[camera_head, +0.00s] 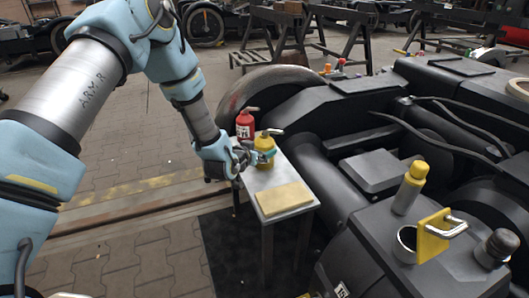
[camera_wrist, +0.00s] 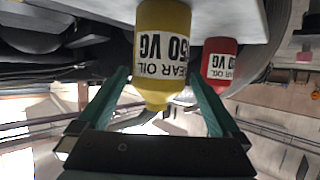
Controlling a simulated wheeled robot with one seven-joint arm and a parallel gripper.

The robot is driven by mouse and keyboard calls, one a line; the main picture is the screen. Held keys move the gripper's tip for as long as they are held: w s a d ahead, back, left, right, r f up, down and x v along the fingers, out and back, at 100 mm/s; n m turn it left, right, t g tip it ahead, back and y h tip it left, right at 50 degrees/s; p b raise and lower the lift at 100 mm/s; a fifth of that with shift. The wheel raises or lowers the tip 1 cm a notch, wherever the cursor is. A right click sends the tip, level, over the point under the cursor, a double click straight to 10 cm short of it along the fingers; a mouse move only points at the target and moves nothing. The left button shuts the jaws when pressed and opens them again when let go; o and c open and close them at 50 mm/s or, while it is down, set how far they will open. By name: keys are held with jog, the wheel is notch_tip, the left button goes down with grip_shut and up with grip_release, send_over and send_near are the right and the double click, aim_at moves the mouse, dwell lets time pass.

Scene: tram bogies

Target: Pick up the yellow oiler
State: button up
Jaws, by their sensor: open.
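The yellow oiler (camera_head: 264,147) is a small can with a spout, standing on a small grey metal table (camera_head: 283,179). In the wrist view the yellow oiler (camera_wrist: 163,50) appears upside down, with a white label reading "GEAR OIL" and "VG". My gripper (camera_head: 246,155) is at the oiler's left side in the head view. In the wrist view my gripper (camera_wrist: 163,85) has its two green fingers apart, one on each side of the oiler's lower-pictured, narrowing part. I cannot tell whether either finger touches it.
A red oiler (camera_head: 245,124) stands beside the yellow one and also shows in the wrist view (camera_wrist: 219,62). A tan pad (camera_head: 284,198) lies on the table's front part. The dark bogie (camera_head: 375,165) stands close on the right. Paved floor (camera_head: 130,170) is open at left.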

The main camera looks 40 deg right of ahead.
aim_at(264, 147)
jog(key=shift+x, duration=2)
grip_shut()
